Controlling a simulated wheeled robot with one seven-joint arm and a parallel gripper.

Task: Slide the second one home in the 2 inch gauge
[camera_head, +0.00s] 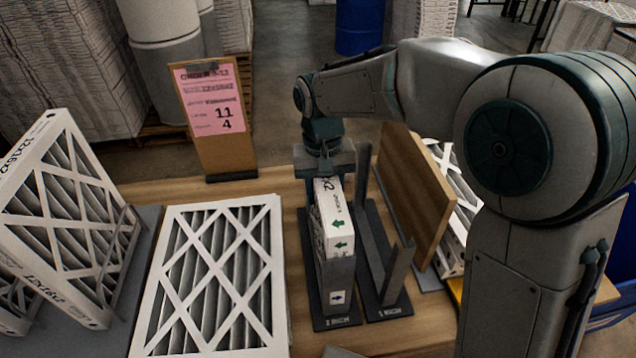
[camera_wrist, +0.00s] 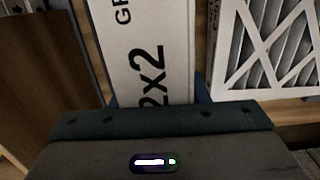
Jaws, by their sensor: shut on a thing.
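My gripper (camera_head: 328,165) points down and is shut on the top end of a white-framed filter (camera_head: 329,196), whose narrow edge carries dark print. In the wrist view that edge (camera_wrist: 155,60) shows "2x2" in large letters. White edges with green arrows (camera_head: 340,244) show in that slot; I cannot tell clearly where one filter ends and another begins. The base label ends in "INCH", its number hard to read. The slot bottom is hidden.
An empty second gauge (camera_head: 388,285) stands close on the right, before a brown board (camera_head: 413,190). A filter (camera_head: 212,280) lies flat at left; another (camera_head: 75,215) leans in a rack. A pink order sign (camera_head: 213,100) stands behind.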

